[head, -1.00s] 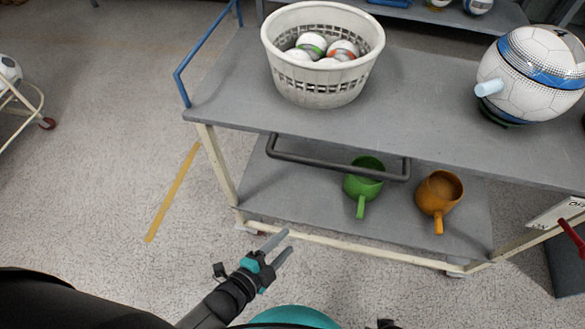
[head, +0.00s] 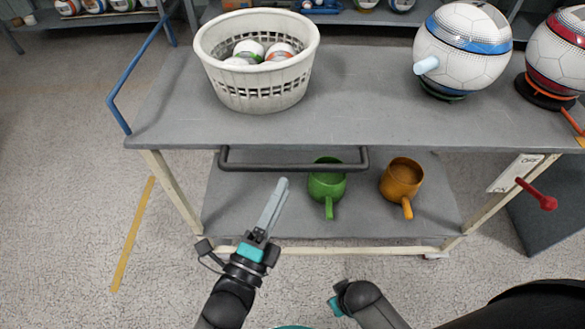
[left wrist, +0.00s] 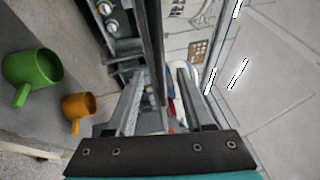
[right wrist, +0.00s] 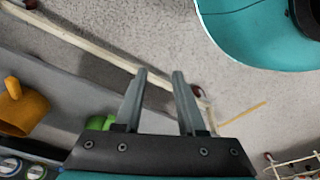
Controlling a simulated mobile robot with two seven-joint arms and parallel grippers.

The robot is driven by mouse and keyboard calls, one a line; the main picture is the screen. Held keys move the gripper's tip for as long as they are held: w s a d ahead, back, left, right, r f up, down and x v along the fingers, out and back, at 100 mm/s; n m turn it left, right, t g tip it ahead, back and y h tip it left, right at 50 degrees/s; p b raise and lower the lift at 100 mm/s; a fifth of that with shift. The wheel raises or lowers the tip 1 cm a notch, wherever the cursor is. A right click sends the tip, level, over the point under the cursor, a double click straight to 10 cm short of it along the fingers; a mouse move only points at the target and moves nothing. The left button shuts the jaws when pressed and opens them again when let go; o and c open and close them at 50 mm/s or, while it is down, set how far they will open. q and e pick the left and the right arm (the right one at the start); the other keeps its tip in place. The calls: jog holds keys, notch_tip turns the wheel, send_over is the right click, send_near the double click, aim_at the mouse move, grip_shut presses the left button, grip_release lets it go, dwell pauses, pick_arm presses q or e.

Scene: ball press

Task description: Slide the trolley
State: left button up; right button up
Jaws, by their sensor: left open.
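The trolley (head: 360,110) stands in front of me, with a grey top, a grey lower shelf and a cream frame. A dark bar handle (head: 240,167) runs along its near side, just below the top. My left gripper (head: 277,190) is open, its fingers pointing up close below the handle. In the left wrist view a dark bar (left wrist: 153,40) lies in line with the gap between the open fingers (left wrist: 158,75); I cannot tell whether they touch it. My right gripper (right wrist: 158,78) is open and empty in the right wrist view. Its fingers are hidden in the head view.
A white basket (head: 255,85) of balls and a ball-shaped machine (head: 463,55) stand on the top. A green mug (head: 327,183) and an orange mug (head: 401,178) sit on the lower shelf. A red lever (head: 538,195) sticks out at right. Floor at left is clear.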

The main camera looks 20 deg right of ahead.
aim_at(293, 165)
pick_arm(q)
jog(key=shift+b+x, duration=0.75)
jog(key=shift+x, duration=2.6)
pick_arm(e)
jog(key=shift+w+a+r, duration=0.2)
jog(key=shift+w+r, duration=0.05)
jog(key=shift+r, duration=0.3)
jog(key=shift+w+a+r, duration=0.15)
jog(key=shift+w+r, duration=0.15)
jog(key=shift+r, duration=0.25)
jog(key=shift+w+a+r, duration=0.2)
jog(key=shift+w+r, duration=0.05)
jog(key=shift+r, duration=0.3)
pick_arm(q)
jog(key=shift+a, duration=0.1)
grip_shut()
